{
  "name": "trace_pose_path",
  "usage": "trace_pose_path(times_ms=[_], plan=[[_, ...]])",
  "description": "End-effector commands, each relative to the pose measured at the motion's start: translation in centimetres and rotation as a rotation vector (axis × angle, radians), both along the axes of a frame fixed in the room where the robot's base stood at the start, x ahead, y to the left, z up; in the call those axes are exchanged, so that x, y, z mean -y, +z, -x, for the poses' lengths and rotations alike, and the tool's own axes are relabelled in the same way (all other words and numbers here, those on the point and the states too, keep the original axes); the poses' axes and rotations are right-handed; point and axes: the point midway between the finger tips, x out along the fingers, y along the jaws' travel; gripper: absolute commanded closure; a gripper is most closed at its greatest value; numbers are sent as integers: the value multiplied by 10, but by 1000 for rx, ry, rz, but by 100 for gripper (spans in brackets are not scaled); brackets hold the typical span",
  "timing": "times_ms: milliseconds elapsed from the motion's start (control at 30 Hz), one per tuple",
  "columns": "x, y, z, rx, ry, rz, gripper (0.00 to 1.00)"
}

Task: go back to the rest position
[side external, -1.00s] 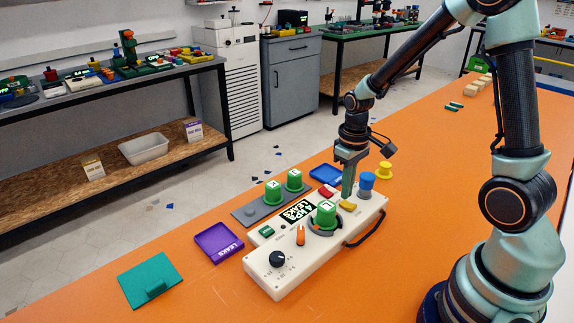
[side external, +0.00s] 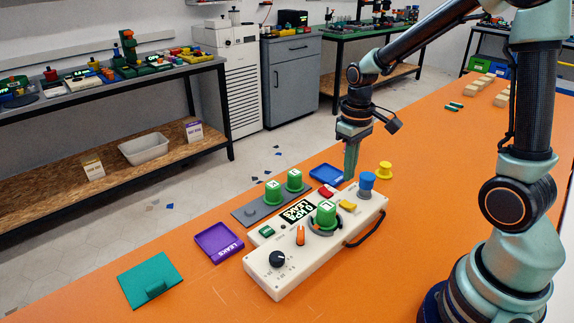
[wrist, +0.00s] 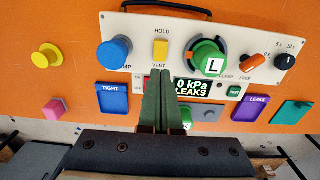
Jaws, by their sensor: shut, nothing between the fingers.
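My gripper (side external: 351,160) has its green fingers shut and empty, pointing down above the back edge of the white tester box (side external: 290,278). In the wrist view its fingers (wrist: 160,88) hang in front of the box, beside the lit display (wrist: 190,87) reading 0 kPa LEAKS. A green cap marked L (side external: 326,211) sits in the round seat on the box. A blue knob (side external: 366,182) stands at the box's right end. Whether the fingertips touch anything is not clear, but they appear raised off the box.
Two green caps (side external: 273,191) stand on a grey plate (side external: 244,213). A purple LEAKS tray (side external: 220,243), a blue TIGHT tray (side external: 326,175), a teal piece (side external: 150,279) and a yellow knob (side external: 384,170) lie around the box. The front orange table (side external: 365,285) is clear.

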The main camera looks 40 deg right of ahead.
Motion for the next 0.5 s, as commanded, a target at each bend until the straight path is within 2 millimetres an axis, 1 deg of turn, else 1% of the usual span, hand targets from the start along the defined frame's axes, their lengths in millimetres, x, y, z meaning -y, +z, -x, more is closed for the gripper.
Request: trace_pose_path(times_ms=[133,233,367,500], plan=[[-1,2,0,6,0,1,100],[-6,13,1,36,3,7,100],[-19,40,7,112,4,19,100],[-36,71,18,212,5,27,100]])
